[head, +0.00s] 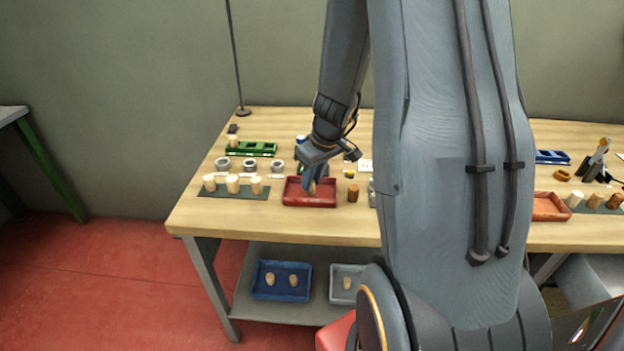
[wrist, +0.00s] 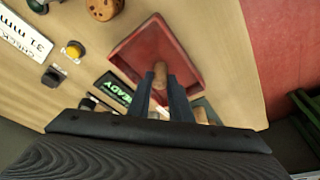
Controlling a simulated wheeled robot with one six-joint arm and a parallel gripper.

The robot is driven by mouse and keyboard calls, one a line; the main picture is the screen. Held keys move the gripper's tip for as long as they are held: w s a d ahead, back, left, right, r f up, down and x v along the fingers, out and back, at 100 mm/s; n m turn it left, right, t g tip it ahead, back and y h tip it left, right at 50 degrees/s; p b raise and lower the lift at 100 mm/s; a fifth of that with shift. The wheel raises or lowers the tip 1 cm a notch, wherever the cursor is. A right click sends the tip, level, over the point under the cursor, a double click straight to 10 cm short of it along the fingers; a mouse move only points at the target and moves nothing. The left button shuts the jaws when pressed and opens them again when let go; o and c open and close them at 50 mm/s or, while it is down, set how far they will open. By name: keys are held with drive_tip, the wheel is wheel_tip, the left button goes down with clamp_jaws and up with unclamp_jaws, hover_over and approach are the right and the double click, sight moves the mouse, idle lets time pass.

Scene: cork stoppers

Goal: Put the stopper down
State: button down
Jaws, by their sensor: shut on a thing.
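My gripper (head: 313,178) is shut on a cork stopper (head: 312,188) at the red tray (head: 293,204) on the wooden table. In the wrist view the fingers (wrist: 166,88) close around the stopper (wrist: 160,72), whose end shows between the tips. The red tray (wrist: 190,58) lies beyond the stopper, and no other stopper shows in its visible part. I cannot tell whether the stopper touches the tray floor.
Several pale stoppers (head: 232,184) stand on a dark mat left of the tray. A brown stopper (head: 353,193) stands close to its right. Grey rings (head: 250,165) and a green holder (head: 252,149) lie behind. The lower shelf holds a blue tray (head: 281,294).

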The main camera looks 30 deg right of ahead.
drive_tip(key=c, duration=1.6)
unclamp_jaws()
drive_tip(key=shift+r, duration=0.1)
drive_tip(key=shift+r+p, duration=0.2)
drive_tip(key=shift+p, duration=0.15)
drive_tip(key=a+b+v, duration=0.1)
drive_tip(key=v, duration=1)
drive_tip(key=s+a+f, duration=0.1)
drive_tip(key=s+a, duration=0.2)
drive_tip(key=a, duration=0.2)
drive_tip(key=s+a+f+m+g, duration=0.1)
drive_tip(key=s+a, duration=0.3)
drive_tip(key=a, duration=0.1)
drive_tip(key=s+a+f+m+g, duration=0.1)
drive_tip(key=s+a, duration=0.3)
drive_tip(key=a, duration=0.1)
drive_tip(key=shift+s+f+h, duration=0.25)
drive_tip(key=shift+f+h, duration=0.05)
drive_tip(key=shift+f, duration=0.05)
drive_tip(key=shift+f+b, duration=0.1)
drive_tip(key=shift+b, duration=0.2)
